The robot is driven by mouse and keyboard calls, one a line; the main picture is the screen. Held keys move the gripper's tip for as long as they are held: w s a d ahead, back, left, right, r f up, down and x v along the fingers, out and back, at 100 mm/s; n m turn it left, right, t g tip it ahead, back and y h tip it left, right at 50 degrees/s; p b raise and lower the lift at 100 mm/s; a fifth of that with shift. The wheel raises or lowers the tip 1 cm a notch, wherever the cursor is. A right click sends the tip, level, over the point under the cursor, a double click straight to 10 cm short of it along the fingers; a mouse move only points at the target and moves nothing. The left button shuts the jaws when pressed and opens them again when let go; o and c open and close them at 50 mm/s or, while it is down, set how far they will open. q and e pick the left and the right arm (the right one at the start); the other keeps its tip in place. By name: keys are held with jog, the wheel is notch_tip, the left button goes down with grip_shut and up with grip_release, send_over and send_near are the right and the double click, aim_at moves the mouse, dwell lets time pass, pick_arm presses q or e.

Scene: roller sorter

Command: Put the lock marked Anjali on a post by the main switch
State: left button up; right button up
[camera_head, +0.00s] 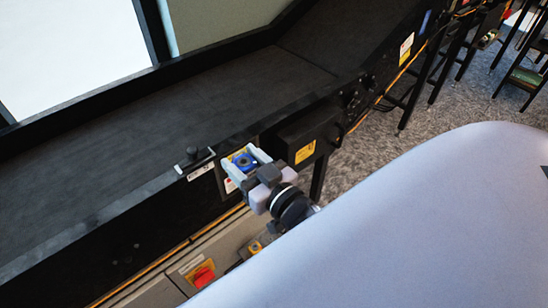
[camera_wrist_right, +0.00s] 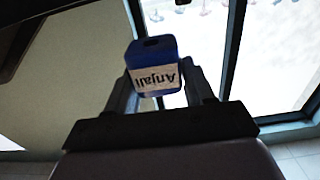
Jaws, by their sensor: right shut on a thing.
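The blue lock (camera_wrist_right: 153,52) is between the fingers of my right gripper (camera_wrist_right: 160,88) in the right wrist view. Its pale label reads "Anjali" upside down; its shackle cannot be made out. In the head view my right gripper (camera_head: 246,162) is shut on the blue lock (camera_head: 243,161), by the conveyor's near side. A red switch on a yellow plate (camera_head: 203,275), apparently the main switch, sits on a grey box lower left of the gripper. A small black knob or post (camera_head: 193,155) stands on the conveyor's edge above a white label. My left gripper is not in view.
The dark conveyor (camera_head: 130,130) runs along the back, with a raised side rail. A black box with a yellow label (camera_head: 305,152) juts out right of the gripper. A smaller yellow-plated control (camera_head: 254,247) is below. My pale body covers the lower right.

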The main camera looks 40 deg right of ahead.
jog(key=w+d+f+b, duration=0.1)
jog(key=d+f+b, duration=0.2)
jog(key=f+b, duration=0.7)
jog(key=w+d+f+b, duration=0.2)
jog(key=f+b, duration=0.9)
jog(key=f, duration=0.9)
jog(key=w+d+f+b, duration=0.1)
jog(key=d+f+b, duration=0.3)
jog(key=f+b, duration=0.7)
jog(key=shift+w+d+f, duration=0.1)
jog(key=shift+w+f, duration=0.05)
jog(key=shift+f, duration=1.1)
jog(key=shift+w+d+f, duration=0.1)
jog(key=shift+w+f, duration=0.05)
jog(key=shift+f, duration=1.1)
jog(key=shift+f+b, duration=0.6)
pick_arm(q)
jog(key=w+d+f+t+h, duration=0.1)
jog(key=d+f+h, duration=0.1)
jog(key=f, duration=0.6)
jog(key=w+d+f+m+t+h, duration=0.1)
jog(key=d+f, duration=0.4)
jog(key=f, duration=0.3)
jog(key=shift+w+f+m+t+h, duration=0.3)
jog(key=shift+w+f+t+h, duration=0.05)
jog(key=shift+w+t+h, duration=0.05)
pick_arm(e)
jog(key=shift+f, duration=0.1)
